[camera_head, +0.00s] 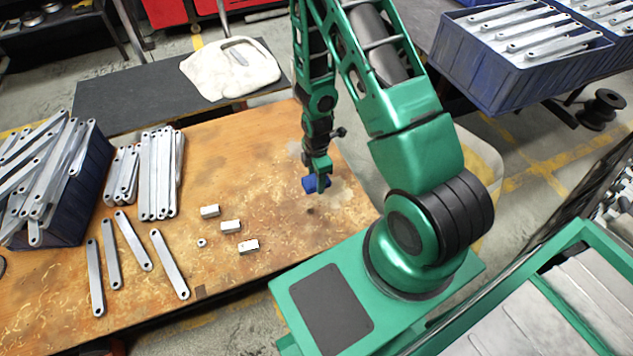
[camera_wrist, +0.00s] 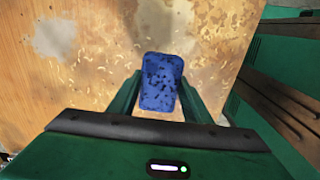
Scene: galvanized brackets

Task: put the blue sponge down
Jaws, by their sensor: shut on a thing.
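The blue sponge (camera_head: 311,184) is held at my gripper (camera_head: 318,170), over the right part of the wooden table (camera_head: 235,270) in the head view. In the wrist view the sponge (camera_wrist: 160,82) sits between the two green fingers of my gripper (camera_wrist: 160,95), which are shut on it. Dark specks mark its face. Wood with scattered shavings shows behind it. I cannot tell whether the sponge touches the table or hangs just above it.
Several small pale blocks (camera_head: 230,226) and a nut (camera_head: 202,243) lie left of the sponge. Metal brackets (camera_head: 165,264) lie further left, beside a blue crate (camera_head: 75,205) of brackets. A grey mat (camera_head: 140,102) and a pale cloth (camera_head: 232,70) are behind. The wood around the sponge is clear apart from shavings.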

